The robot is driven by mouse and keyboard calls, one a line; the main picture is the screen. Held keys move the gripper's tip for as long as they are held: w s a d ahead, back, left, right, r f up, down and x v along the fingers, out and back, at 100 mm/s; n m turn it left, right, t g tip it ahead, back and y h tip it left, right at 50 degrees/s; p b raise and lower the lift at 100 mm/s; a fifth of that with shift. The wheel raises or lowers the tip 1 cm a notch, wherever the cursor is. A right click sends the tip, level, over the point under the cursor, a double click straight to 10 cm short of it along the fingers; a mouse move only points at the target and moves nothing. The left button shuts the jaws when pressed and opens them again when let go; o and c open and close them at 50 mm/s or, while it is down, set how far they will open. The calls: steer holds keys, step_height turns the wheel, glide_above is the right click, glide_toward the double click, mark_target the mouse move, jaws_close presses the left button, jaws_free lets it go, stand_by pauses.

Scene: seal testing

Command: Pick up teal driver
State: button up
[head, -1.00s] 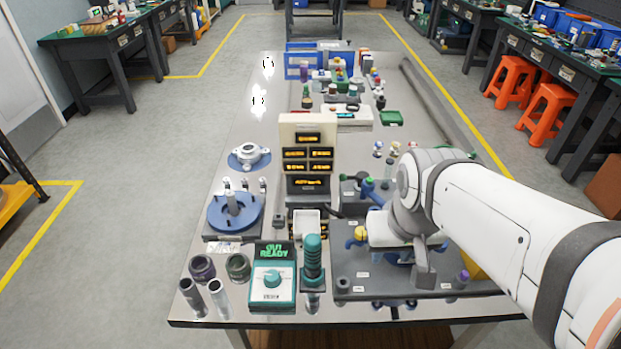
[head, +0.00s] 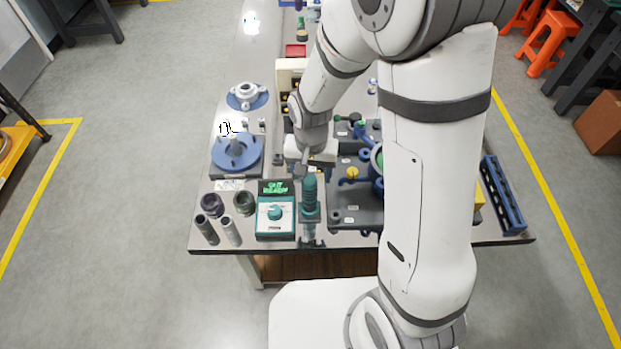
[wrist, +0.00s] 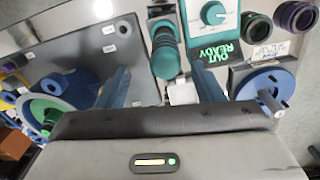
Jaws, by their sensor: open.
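The teal driver (head: 310,192) stands upright in a dark holder near the front edge of the table, just right of the teal-fronted tester box. In the wrist view the driver (wrist: 165,52) shows at the top middle, its ribbed handle beyond the fingertips. My gripper (head: 305,164) is just behind and above the driver in the head view. In the wrist view my gripper (wrist: 160,75) has its two blue-grey fingers wide apart with nothing held between them. The driver's lower part is hidden by its holder.
The tester box (head: 276,213) reads "OUT READY" and stands close left of the driver. A dark fixture plate (head: 350,213) lies close right. Dark rings and grey tubes (head: 230,230) stand at the front left. A blue round fixture (head: 236,152) is behind them.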

mark_target(309, 187)
step_height(309, 187, down, 2)
steer(key=shift+a+f, duration=0.1)
steer(key=shift+f, duration=0.05)
steer(key=shift+w+a+f+p, duration=0.15)
steer(key=shift+f+p, duration=0.15)
steer(key=shift+f, duration=0.7)
steer(key=shift+w+d+f+p, duration=0.1)
steer(key=shift+f+p, duration=0.15)
steer(key=shift+f, duration=0.7)
steer(key=shift+w+a+f+p, duration=0.15)
steer(key=shift+f+p, duration=0.15)
steer(key=shift+f, duration=0.7)
steer(key=c, duration=1)
steer(key=shift+c, duration=0.8)
steer(key=shift+r, duration=0.2)
